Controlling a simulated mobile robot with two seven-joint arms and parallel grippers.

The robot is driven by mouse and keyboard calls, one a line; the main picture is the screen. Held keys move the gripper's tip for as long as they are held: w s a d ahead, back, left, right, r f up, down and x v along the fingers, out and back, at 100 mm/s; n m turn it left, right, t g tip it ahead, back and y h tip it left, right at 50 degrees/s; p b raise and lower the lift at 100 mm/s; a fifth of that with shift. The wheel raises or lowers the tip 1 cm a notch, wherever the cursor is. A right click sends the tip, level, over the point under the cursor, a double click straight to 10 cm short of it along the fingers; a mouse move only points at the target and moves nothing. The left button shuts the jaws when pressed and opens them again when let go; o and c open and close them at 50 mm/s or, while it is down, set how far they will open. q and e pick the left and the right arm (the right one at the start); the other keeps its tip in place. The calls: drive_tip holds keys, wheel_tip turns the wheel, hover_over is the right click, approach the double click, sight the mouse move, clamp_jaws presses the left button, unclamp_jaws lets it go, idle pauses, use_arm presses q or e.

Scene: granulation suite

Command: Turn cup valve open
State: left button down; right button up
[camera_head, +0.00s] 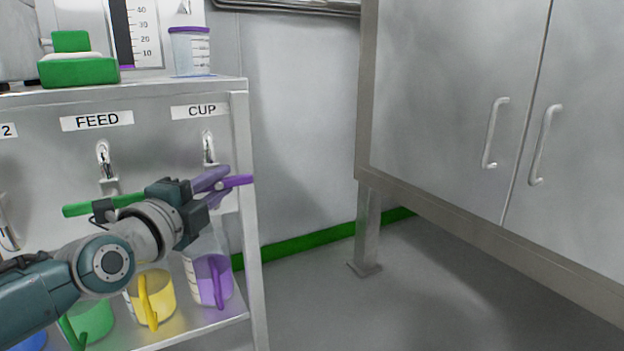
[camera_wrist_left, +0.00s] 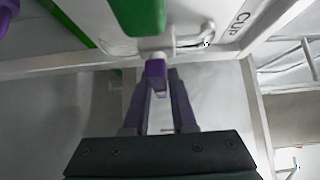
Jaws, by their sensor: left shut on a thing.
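The cup valve is mounted on the grey panel below the CUP label (camera_head: 200,111), and its metal pipe (camera_head: 208,146) shows above my gripper. Its purple lever (camera_head: 238,181) points to the right in the head view. My left gripper (camera_head: 214,186) is shut on this lever. In the left wrist view the purple lever (camera_wrist_left: 156,74) sits between the two dark purple fingers (camera_wrist_left: 162,100). My gripper hides much of the valve body. My right gripper is not in view.
A green lever (camera_head: 100,205) lies just behind my left wrist, below the FEED label (camera_head: 97,121). Purple-handled (camera_head: 212,281) and yellow-handled (camera_head: 152,297) jugs stand on the lower shelf. A clear purple-rimmed cup (camera_head: 190,52) stands on top. Floor to the right is free before the cabinet (camera_head: 450,100).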

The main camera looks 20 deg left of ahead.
use_arm(q)
drive_tip(key=shift+f+b, duration=0.15)
drive_tip(key=shift+b, duration=0.3)
drive_tip(key=n+y+b, duration=0.5)
drive_tip(key=n+b, duration=0.2)
drive_tip(key=n+t+y+b, duration=0.1)
drive_tip(key=n+y+b, duration=0.4)
drive_tip(key=n+b, duration=0.2)
drive_tip(key=n+t+y+b, duration=0.1)
drive_tip(key=n+y+b, duration=0.5)
drive_tip(key=n+b, duration=0.2)
drive_tip(key=shift+f+n, duration=0.15)
drive_tip(key=shift+n, duration=0.25)
drive_tip(key=shift+r+n+g+y+b, duration=0.15)
drive_tip(key=shift+n+g+y+b, duration=0.55)
drive_tip(key=shift+n, duration=0.4)
drive_tip(key=shift+r+n+g+y+b, duration=0.1)
drive_tip(key=shift+n+g+y+b, duration=0.6)
drive_tip(key=shift+n, duration=0.4)
drive_tip(key=c, duration=0.8)
unclamp_jaws()
